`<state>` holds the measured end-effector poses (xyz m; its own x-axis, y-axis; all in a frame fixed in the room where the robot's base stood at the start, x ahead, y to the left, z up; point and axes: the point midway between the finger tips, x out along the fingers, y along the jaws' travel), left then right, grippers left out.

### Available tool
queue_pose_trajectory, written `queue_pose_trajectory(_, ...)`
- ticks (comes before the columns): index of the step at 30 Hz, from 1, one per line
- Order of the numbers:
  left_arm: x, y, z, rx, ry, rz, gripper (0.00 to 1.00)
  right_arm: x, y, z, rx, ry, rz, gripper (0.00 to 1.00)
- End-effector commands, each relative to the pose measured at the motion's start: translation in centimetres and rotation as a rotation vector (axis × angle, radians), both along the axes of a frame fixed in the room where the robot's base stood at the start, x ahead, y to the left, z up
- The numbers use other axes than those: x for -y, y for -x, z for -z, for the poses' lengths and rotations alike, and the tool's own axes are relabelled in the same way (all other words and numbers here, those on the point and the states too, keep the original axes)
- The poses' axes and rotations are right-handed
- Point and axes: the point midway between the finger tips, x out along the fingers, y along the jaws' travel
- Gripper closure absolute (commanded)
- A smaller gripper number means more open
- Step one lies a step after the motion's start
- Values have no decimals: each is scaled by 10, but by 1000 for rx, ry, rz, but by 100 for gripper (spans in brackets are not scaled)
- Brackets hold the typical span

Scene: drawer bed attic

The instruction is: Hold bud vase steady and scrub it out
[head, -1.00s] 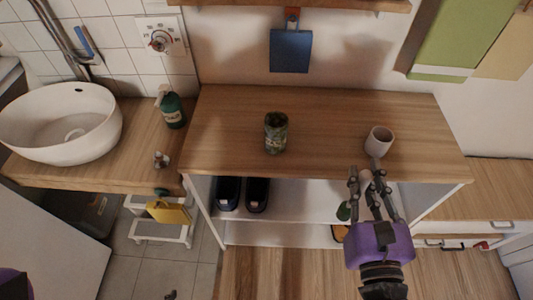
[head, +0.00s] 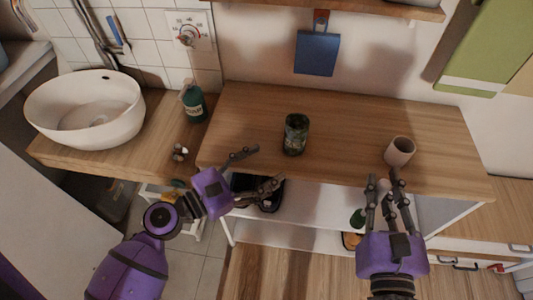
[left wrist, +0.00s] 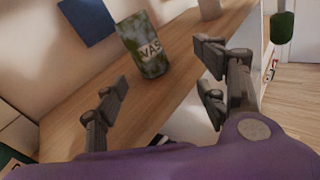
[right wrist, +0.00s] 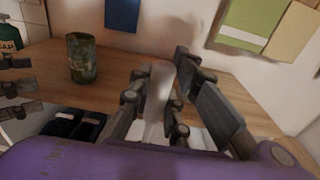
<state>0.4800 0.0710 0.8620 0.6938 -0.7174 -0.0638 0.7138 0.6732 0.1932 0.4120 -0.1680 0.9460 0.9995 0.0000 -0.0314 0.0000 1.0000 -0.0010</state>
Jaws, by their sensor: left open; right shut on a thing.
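The bud vase (head: 296,135), a mottled dark green vessel, stands upright on the wooden top. In the left wrist view the vase (left wrist: 143,45) shows its "VAS…" label beyond my open fingers; the right wrist view also shows the vase (right wrist: 82,59). My left gripper (head: 267,166) is open and empty, at the counter's front edge left of the vase, apart from it.
A soap bottle (head: 194,102) and white basin (head: 88,112) are at left. A blue panel (head: 317,54) hangs on the wall behind. The wooden top between vase and cup is clear.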

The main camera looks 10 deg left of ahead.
Motion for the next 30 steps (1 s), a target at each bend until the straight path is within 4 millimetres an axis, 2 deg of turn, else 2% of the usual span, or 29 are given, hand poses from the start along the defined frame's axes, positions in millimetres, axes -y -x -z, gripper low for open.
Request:
queue_pose_trajectory(5, -13, -14, -18, -80, 153, -7, 34, 0, 0, 0, 0, 0, 0, 100)
queue_pose_trajectory(10, -9, -24, -22, -96, 187, -7, 34, 0, 0, 0, 0, 0, 0, 100)
queue_pose_trajectory(24, 51, -81, -22, -94, 185, -7, 34, 0, 0, 0, 0, 0, 0, 100)
queue_pose_trajectory(30, 66, -96, -21, -97, 183, -8, 34, 0, 0, 0, 0, 0, 0, 100)
